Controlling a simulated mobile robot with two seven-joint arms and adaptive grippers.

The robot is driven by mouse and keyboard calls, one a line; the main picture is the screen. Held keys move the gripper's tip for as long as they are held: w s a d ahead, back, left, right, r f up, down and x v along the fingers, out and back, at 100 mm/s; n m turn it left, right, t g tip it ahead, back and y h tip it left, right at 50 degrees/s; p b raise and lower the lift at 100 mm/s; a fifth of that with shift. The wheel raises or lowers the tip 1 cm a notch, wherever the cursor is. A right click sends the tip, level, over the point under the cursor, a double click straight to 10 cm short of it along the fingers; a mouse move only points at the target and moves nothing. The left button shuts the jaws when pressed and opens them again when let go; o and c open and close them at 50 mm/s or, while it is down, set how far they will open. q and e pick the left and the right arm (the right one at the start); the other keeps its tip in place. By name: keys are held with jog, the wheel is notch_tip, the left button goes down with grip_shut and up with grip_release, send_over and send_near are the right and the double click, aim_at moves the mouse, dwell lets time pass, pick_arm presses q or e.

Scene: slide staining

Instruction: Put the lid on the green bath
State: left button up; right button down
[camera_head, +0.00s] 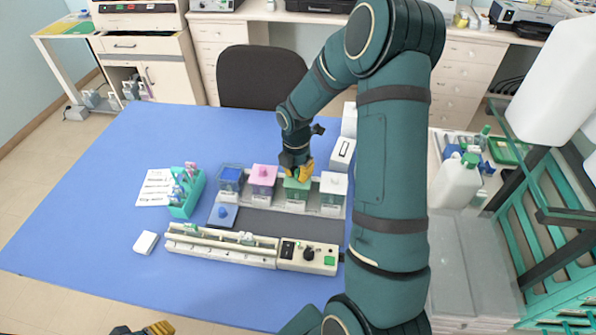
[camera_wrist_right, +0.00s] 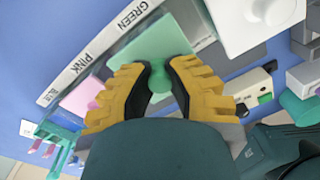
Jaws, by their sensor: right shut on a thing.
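The green bath (camera_head: 296,199) stands in the row of baths, between the pink bath (camera_head: 262,187) and the white bath (camera_head: 332,192). My right gripper (camera_head: 297,174) is directly above it. In the right wrist view my right gripper (camera_wrist_right: 160,84) is shut on the knob of the green lid (camera_wrist_right: 166,45). The lid is over the bath; whether it is fully seated is hard to tell, as the gripper covers part of it. My left gripper (camera_head: 145,329) shows only as yellow fingertips at the bottom edge.
The blue bath (camera_head: 230,172) is open, and its blue lid (camera_head: 222,215) lies in front of it. A teal rack (camera_head: 186,203) stands at the left. A long white device (camera_head: 222,246) lies in front. Blue table (camera_head: 90,220) is clear farther left.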

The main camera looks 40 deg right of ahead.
jog(key=shift+f, duration=0.2)
dwell(0.7)
jog(key=c, duration=0.9)
grip_release()
jog(key=shift+c, duration=0.2)
notch_tip(320, 180, up, 12)
jog(key=shift+w, duration=0.25)
